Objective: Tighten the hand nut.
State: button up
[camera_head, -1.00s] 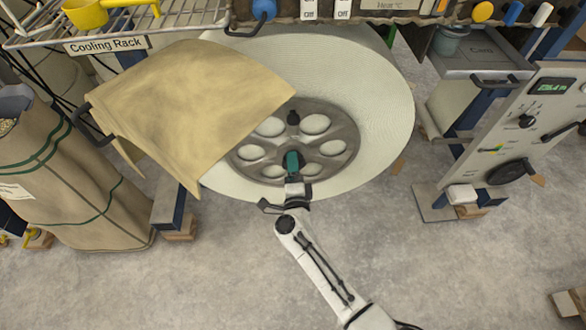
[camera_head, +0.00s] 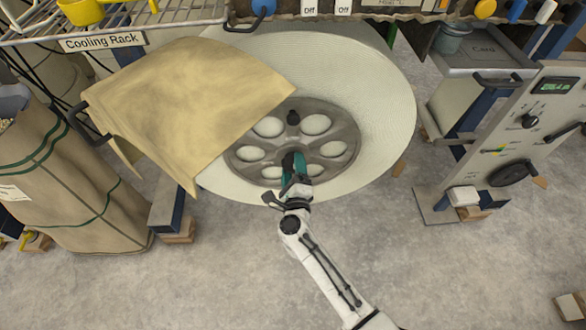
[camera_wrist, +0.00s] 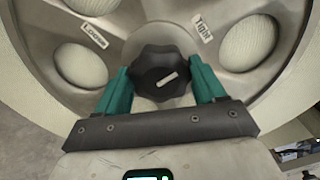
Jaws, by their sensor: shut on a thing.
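The hand nut (camera_wrist: 160,72) is a black lobed knob with a pale line mark on its face, at the hub of the grey wheel plate (camera_wrist: 205,62). A "Loose" label (camera_wrist: 95,35) is to its left and a "Tight" label (camera_wrist: 203,27) to its upper right. My gripper (camera_wrist: 163,82) has green fingers on both sides of the nut, shut on it. In the head view my gripper (camera_head: 295,165) is at the wheel's centre and hides most of the nut. The mark points toward the upper right, roughly at the "Tight" side.
A large white roll (camera_head: 385,110) surrounds the plate. A tan cloth (camera_head: 195,95) hangs at its left, near a tan sack (camera_head: 70,190). A control panel (camera_head: 535,130) stands right. The cooling rack (camera_head: 120,25) is above. Concrete floor (camera_head: 420,270) is clear in front.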

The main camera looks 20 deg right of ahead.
jog(key=shift+w+r, duration=0.15)
jog(key=o, duration=1)
jog(key=shift+o, duration=0.2)
jog(key=p+v, duration=0.2)
jog(key=v, duration=0.9)
jog(key=shift+p, duration=0.4)
jog(key=shift+d, duration=0.1)
